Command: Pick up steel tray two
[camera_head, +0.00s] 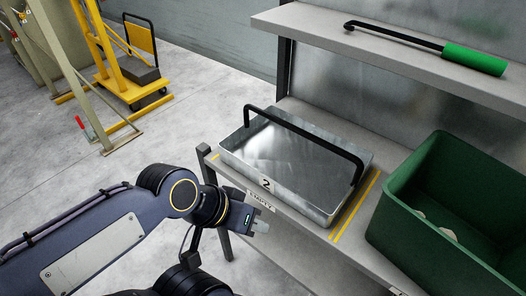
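Steel tray two (262,150) is a shallow, shiny metal tray with a black bar handle arching above it. It sits upright on the grey bench shelf, with a "2" label on its front wall, and looks empty. My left gripper (260,226) is in front of the tray, near the shelf's front edge and apart from the handle. Its short grey fingertips point right; whether they are parted is too small to tell. Nothing is visibly held. My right gripper is not in view.
A green bin (448,205) with pale pieces inside stands right of the tray, past yellow tape lines (356,207). An upper shelf (390,55) with a green-handled black tool (474,59) overhangs behind. A yellow trolley (128,88) stands on the floor far left.

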